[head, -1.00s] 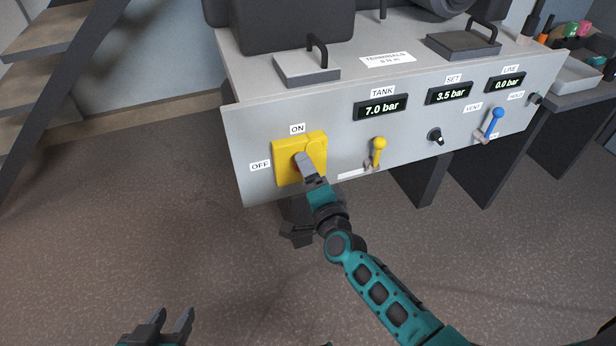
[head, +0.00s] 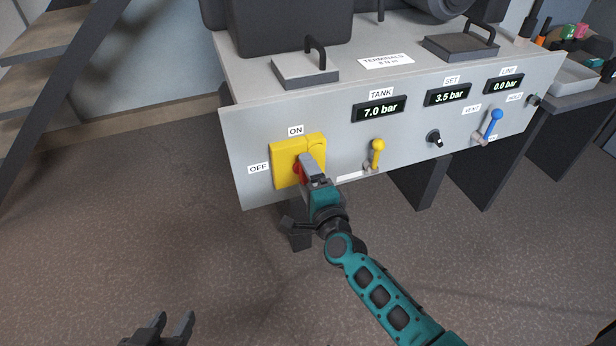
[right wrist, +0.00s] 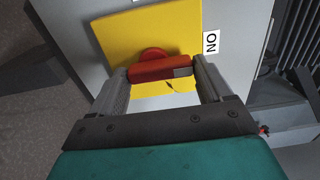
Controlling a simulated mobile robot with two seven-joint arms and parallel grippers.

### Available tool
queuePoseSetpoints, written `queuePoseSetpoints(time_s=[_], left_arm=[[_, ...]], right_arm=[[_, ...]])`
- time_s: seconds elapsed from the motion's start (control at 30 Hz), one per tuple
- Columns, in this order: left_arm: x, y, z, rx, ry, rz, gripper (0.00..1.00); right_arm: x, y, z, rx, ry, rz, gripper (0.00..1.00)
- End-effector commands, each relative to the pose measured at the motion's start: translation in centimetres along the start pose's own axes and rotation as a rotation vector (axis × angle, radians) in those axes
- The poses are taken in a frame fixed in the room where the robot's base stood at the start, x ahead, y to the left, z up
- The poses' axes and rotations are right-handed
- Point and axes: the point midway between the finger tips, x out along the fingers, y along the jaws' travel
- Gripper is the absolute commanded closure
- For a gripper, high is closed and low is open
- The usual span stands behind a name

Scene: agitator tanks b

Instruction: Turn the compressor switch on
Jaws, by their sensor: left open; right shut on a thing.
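The compressor switch is a yellow box (head: 285,165) at the left end of the grey panel, with a red handle (right wrist: 160,70). An ON label (head: 295,131) is above the box and an OFF label (head: 258,168) is to its left. My right gripper (head: 303,165) is shut on the red handle. In the right wrist view the handle lies across between the two fingers, its grey end towards the ON label (right wrist: 211,43). In the head view the gripper hides most of the handle. My left gripper (head: 172,325) is open and empty, low above the floor.
A yellow lever (head: 377,152), a black knob (head: 434,138) and a blue lever (head: 491,124) are on the same panel to the right. The tank display (head: 379,108) reads 7.0 bar, set 3.5, line 0.0. Wooden stairs (head: 50,45) stand at left. The floor in front is clear.

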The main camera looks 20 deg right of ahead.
Motion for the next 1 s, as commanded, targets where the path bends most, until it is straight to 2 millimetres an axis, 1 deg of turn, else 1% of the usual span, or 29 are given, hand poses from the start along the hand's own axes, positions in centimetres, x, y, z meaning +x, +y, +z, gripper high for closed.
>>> queuePoseSetpoints(time_s=[0.03, 0.23, 0.47, 0.57, 0.67, 0.73, 1.0], left_arm=[[0.0, 0.0, 0.0, 0.0, 0.001, 0.0, 0.57], [0.0, 0.0, -0.1, 0.001, 0.003, 0.0, 0.57], [0.0, 0.0, -0.1, 0.001, 0.004, -0.001, 0.57], [-0.1, -0.1, -0.3, 0.001, 0.004, -0.001, 0.57], [-0.3, -0.1, -0.6, 0.002, 0.007, -0.002, 0.57], [-0.5, -0.1, -0.9, 0.003, 0.011, -0.004, 0.57], [-0.8, -0.5, -1.1, 0.008, 0.009, -0.013, 0.57]], right_arm=[[-0.1, 0.1, 0.0, 0.008, 0.0, 0.002, 0.19], [0.0, 0.1, 0.0, 0.005, 0.0, 0.001, 0.0], [-0.1, 0.0, 0.0, 0.003, 0.0, 0.001, 0.0], [-0.5, 0.0, 0.0, 0.002, 0.0, 0.001, 0.0], [-1.8, 0.0, 0.0, 0.001, 0.0, 0.003, 0.0], [-3.1, -0.1, 0.0, 0.001, -0.001, 0.004, 0.0], [-9.0, 0.0, 0.0, 0.003, -0.001, 0.005, 0.0]])
